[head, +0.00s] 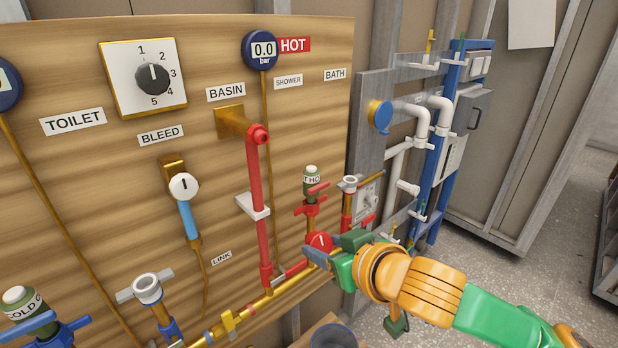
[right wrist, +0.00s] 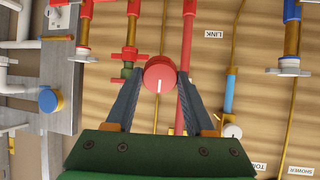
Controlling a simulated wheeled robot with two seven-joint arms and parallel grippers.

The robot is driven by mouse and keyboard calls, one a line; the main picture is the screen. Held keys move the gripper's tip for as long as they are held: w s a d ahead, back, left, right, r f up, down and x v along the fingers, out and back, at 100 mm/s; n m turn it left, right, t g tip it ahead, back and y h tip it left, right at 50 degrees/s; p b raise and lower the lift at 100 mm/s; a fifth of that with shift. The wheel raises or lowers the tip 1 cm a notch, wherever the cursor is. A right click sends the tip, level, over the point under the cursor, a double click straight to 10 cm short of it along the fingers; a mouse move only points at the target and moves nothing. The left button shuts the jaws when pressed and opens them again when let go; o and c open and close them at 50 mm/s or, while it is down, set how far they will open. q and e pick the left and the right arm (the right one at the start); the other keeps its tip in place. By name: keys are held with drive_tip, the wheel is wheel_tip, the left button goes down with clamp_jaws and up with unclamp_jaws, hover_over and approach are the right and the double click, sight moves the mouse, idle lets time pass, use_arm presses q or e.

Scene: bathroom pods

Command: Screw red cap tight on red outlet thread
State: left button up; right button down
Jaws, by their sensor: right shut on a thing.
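The red cap (head: 320,240) is round with a white line on its face. My right gripper (head: 325,252) is shut on it, one grey finger on each side. In the right wrist view the red cap (right wrist: 160,73) sits between the tips of my right gripper (right wrist: 160,82), its white mark pointing down the picture. The cap is at the low red and brass pipework in front of the board. What lies behind the cap is hidden, so I cannot tell how it sits on a thread. My left gripper is not in view.
A red upright pipe (head: 254,180) with a red end under the BASIN label stands left of the cap. A green-topped red valve (head: 310,190) and a white-collared pipe (head: 348,200) stand close above my gripper. A brass pipe (head: 250,315) runs low along the board.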

drive_tip(key=r+t+y, duration=0.1)
drive_tip(key=r, duration=0.2)
drive_tip(key=a+r+n+y, duration=0.1)
drive_tip(key=r, duration=0.2)
drive_tip(key=r+t+y+b, duration=0.1)
drive_tip(key=r, duration=0.2)
drive_tip(key=shift+w+a+r+n+t+y, duration=0.25)
drive_tip(key=shift+w+a+n+t+y, duration=0.05)
drive_tip(key=shift+w+a, duration=0.1)
wheel_tip(320, 180, up, 7)
drive_tip(key=y, duration=0.2)
hover_over(316, 246)
drive_tip(key=s+a, duration=0.1)
use_arm(q)
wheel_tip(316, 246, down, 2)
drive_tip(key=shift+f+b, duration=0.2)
drive_tip(key=shift+b, duration=0.1)
use_arm(e)
drive_tip(key=shift+s+a+f+n+t, duration=0.1)
drive_tip(key=shift+s+a+n+t, duration=0.05)
drive_tip(key=shift+n+t, duration=0.25)
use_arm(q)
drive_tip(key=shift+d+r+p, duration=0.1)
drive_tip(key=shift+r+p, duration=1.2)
use_arm(e)
drive_tip(key=shift+x, duration=2.8)
drive_tip(key=shift+f, duration=0.1)
